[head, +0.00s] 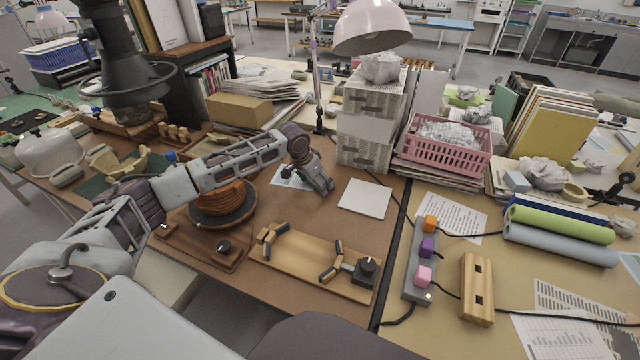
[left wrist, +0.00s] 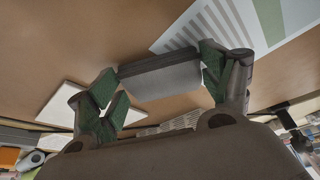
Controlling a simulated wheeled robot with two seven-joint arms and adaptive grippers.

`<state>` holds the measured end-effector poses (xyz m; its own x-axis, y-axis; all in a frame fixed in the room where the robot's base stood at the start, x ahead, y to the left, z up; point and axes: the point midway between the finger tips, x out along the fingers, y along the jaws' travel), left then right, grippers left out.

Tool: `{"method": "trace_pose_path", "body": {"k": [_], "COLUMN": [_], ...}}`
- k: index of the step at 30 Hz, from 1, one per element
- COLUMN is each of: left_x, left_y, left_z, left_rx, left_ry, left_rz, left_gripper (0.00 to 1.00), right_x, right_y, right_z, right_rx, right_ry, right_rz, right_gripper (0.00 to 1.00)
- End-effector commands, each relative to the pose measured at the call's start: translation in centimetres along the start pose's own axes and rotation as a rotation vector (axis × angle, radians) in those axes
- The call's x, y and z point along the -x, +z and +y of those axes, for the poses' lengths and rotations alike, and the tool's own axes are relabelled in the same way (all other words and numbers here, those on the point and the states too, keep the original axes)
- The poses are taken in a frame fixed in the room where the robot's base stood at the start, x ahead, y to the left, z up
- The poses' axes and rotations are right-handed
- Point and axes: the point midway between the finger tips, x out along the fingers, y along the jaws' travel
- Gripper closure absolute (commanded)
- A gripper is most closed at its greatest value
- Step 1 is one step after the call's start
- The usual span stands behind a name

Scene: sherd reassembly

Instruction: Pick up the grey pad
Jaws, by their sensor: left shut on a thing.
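The grey pad (left wrist: 162,80) is a small block with a darker upper band, seen in the left wrist view between my fingers. My left gripper (left wrist: 160,84) is shut on it, with a green-lined finger at each end of the pad. In the head view my left gripper (head: 320,184) points down low over the brown table, between a printed sheet and a white square. I cannot make out the pad there, and whether it touches the table is unclear. My right gripper is not in view.
A white square tile (head: 365,198) lies just right of the gripper, and a printed sheet (head: 290,177) just left. A turntable with an orange-brown pot (head: 222,194) stands further left. A wooden clamp board (head: 312,266) lies in front. White drawer boxes (head: 366,142) stand behind.

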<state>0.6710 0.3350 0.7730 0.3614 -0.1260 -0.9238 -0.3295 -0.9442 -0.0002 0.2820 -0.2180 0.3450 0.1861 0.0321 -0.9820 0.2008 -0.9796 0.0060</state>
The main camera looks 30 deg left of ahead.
Motion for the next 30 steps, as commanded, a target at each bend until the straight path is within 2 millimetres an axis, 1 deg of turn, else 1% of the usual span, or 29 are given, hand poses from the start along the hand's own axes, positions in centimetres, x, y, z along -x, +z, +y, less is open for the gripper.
{"method": "trace_pose_path", "body": {"k": [8, 12, 14, 18, 21, 30], "left_x": [0.2, 1.0, 1.5, 3.1, 4.4, 8.1], "left_y": [-0.1, -0.5, -0.7, -1.4, -1.9, -3.5], "left_z": [0.0, 0.0, 0.0, 0.0, 0.0, 0.0], "left_rx": [0.0, 0.0, 0.0, 0.0, 0.0, 0.0], "left_ry": [0.0, 0.0, 0.0, 0.0, 0.0, 0.0], "left_rz": [0.0, 0.001, 0.001, 0.002, 0.002, 0.002], "left_gripper": [0.44, 0.44, 0.44, 0.44, 0.44, 0.44], "right_x": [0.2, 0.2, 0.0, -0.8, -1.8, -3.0], "right_y": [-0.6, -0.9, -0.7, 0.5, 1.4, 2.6], "right_z": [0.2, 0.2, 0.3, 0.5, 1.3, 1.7], "right_rx": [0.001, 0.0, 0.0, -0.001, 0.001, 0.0], "right_ry": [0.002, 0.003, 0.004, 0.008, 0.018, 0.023], "right_rz": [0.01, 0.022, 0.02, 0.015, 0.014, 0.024], "right_gripper": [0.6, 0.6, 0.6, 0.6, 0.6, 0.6]}}
